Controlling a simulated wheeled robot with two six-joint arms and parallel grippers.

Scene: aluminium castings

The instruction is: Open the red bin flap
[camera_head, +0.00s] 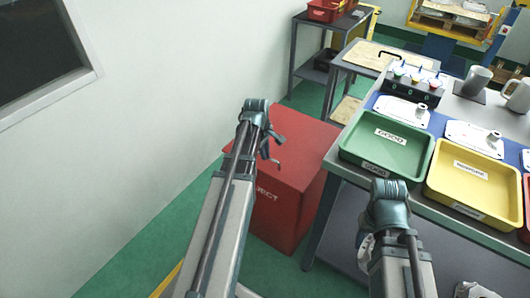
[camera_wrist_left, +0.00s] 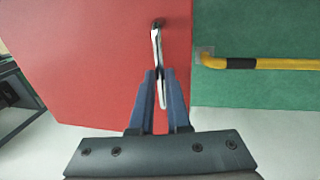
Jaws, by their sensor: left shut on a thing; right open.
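The red bin (camera_head: 300,150) stands on the floor between the white wall and the workbench, with partly hidden white lettering on its front. In the left wrist view, its red panel (camera_wrist_left: 80,60) fills the left and middle. A slim pale metal handle (camera_wrist_left: 155,36) stands out from the panel near its right edge. My left gripper (camera_wrist_left: 160,88) is shut on the handle, with a finger on each side. In the head view, my left gripper (camera_head: 272,155) is over the bin, and my arm hides part of the bin. My right gripper (camera_head: 365,250) is open beside the workbench's front edge, partly hidden by its wrist.
A green tray (camera_head: 345,150) and a yellow tray (camera_head: 430,190) lie on the workbench at the right. White wall (camera_head: 150,120) closes off the left. A yellow bar with a black band (camera_wrist_left: 285,64) shows in the left wrist view. Green floor is clear left of the bin.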

